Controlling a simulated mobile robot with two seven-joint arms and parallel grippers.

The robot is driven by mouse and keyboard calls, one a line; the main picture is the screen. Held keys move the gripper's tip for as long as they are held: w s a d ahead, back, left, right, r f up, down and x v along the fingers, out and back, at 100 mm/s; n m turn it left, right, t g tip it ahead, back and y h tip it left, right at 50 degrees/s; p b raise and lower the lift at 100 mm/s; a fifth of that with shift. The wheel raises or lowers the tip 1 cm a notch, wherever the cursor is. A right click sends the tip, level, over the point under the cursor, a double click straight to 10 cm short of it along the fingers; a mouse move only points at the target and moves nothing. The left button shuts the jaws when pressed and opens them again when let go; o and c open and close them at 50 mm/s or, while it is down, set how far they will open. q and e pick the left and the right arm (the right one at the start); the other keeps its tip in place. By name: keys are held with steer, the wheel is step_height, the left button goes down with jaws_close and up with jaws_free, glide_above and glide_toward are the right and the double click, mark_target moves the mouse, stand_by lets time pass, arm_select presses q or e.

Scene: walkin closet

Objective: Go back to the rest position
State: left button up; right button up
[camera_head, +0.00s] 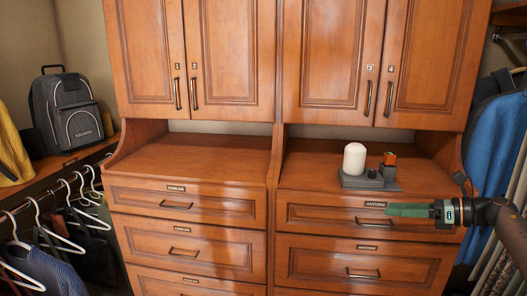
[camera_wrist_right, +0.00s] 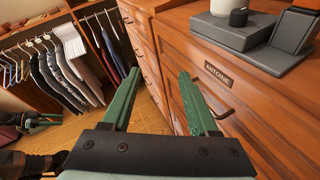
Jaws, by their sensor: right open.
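My right gripper (camera_head: 408,210) comes in from the right in the head view. It is in front of the right dresser's top drawer, just below the counter edge. In the right wrist view its two green fingers (camera_wrist_right: 160,100) are spread apart with nothing between them. A grey stand (camera_head: 370,181) with a white rounded object (camera_head: 354,158) and a small orange and black item (camera_head: 389,159) sits on the right counter, behind and above the gripper.
The left counter (camera_head: 190,158) is bare. Wooden drawers (camera_head: 185,207) with metal handles are shut below. Upper cabinet doors (camera_head: 330,60) are closed. A grey backpack (camera_head: 68,110) is on the left shelf above hanging clothes (camera_head: 60,235). Blue clothes (camera_head: 495,135) hang at the right beside my arm.

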steer(key=s+a+f+m+t+h, duration=0.1)
steer(key=s+a+f+m+t, duration=0.2)
steer(key=a+f+m, duration=0.65)
steer(key=s+a+f+m+t, duration=0.3)
steer(key=a+f+m, duration=0.5)
steer(key=a+f, duration=0.15)
steer(key=s+a+f+m+g+h, duration=0.1)
steer(key=s+f+m+g+h, duration=0.1)
steer(key=s+f+m, duration=0.3)
steer(key=s+a+f+m+g+h, duration=0.1)
steer(key=s+f+m+g+h, duration=0.1)
steer(key=s+f+m, duration=0.4)
steer(key=s+a+f+m+g+h+p, duration=0.1)
steer(key=s+f+m+h, duration=0.3)
steer(key=s+m, duration=0.9)
steer(key=s+f+g, duration=0.1)
steer(key=s+f, duration=0.1)
steer(key=s, duration=0.3)
steer(key=shift+s+h, duration=0.2)
steer(key=shift+h, duration=0.1)
steer(key=shift+f, duration=0.1)
steer(key=shift+c, duration=0.2)
